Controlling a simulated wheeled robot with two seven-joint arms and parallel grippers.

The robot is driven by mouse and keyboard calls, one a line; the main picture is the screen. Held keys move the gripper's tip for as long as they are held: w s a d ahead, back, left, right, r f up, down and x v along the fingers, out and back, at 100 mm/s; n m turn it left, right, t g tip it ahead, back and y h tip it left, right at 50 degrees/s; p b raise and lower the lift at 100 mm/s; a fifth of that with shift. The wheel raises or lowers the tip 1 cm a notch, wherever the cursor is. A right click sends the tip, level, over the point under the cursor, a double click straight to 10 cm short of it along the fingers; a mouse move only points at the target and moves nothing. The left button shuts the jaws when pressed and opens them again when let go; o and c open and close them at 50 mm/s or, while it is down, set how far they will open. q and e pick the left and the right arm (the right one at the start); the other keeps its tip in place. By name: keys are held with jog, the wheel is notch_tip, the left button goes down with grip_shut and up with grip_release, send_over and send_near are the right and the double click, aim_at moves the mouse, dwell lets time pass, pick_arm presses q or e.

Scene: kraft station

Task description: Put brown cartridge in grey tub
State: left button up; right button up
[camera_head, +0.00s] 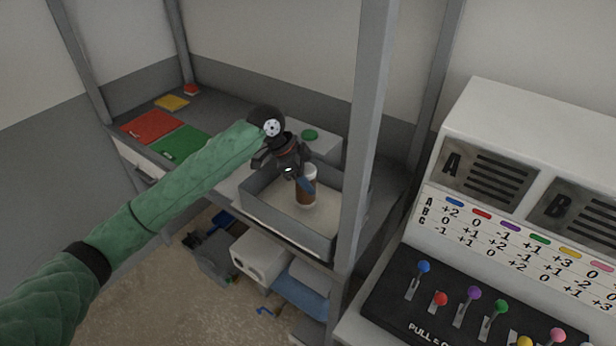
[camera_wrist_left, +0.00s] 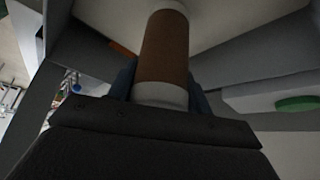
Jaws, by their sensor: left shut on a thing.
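The brown cartridge (camera_head: 306,190) has a brown body with pale ends. It is upright inside the walls of the grey tub (camera_head: 288,227), toward the tub's back part. My left gripper (camera_head: 305,180) reaches in from above and is shut on the cartridge. In the left wrist view the cartridge (camera_wrist_left: 164,50) stands between the fingers, with the tub's pale floor (camera_wrist_left: 225,22) beyond it. I cannot tell whether the cartridge's lower end touches the tub floor. My right gripper is not in view.
A grey upright post (camera_head: 365,140) stands close to the tub's right side. A box with a green button (camera_head: 310,135) is behind the tub. Red (camera_head: 150,126) and green (camera_head: 180,143) sheets lie on the counter at left. A lever panel (camera_head: 450,300) stands at right.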

pick_arm(q)
jog(key=shift+f, duration=0.55)
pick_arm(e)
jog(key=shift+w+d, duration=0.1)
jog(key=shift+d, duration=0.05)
pick_arm(q)
jog(key=o, duration=1.1)
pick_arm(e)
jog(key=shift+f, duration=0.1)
pick_arm(q)
jog(key=shift+r, duration=0.1)
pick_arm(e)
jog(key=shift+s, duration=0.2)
pick_arm(q)
jog(key=shift+a+r, duration=0.1)
jog(key=shift+r, duration=0.5)
jog(key=shift+b+v, duration=1.8)
jog(key=shift+v, duration=4.05)
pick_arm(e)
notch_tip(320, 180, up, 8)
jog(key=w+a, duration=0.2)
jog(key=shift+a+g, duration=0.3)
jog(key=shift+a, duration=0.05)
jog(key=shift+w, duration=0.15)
